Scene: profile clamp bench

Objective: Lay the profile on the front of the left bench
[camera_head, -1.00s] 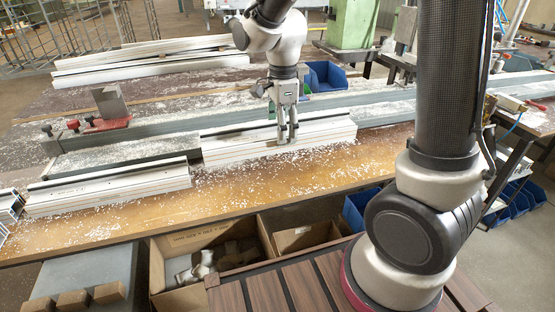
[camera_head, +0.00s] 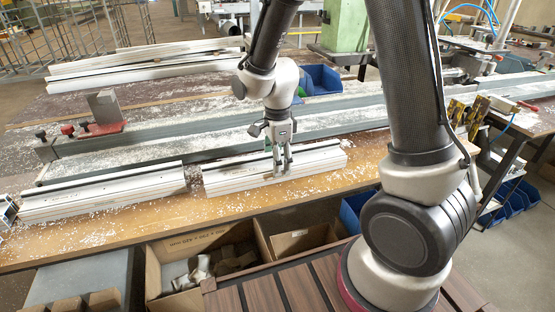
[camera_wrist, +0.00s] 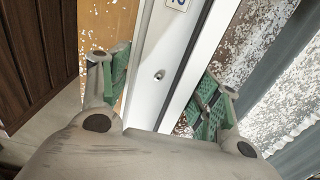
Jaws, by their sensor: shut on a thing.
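My gripper (camera_head: 278,170) is shut on a white profile (camera_head: 235,180) with a dark strip along its top, gripping it near the middle. The profile lies lengthwise over the wooden front strip of the left bench (camera_head: 120,227). I cannot tell whether its underside touches the wood. In the wrist view the white profile (camera_wrist: 165,60) runs between the green-padded fingers of my gripper (camera_wrist: 162,88). A small label shows at its upper end there, and a screw-like spot lies on its face.
Another white profile (camera_head: 105,192) lies to the left on the front strip. Long white profiles (camera_head: 145,68) are stacked at the back. A red stop (camera_head: 100,128) stands at the back left. Cardboard boxes (camera_head: 205,262) sit below the front edge. White chips litter the bench.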

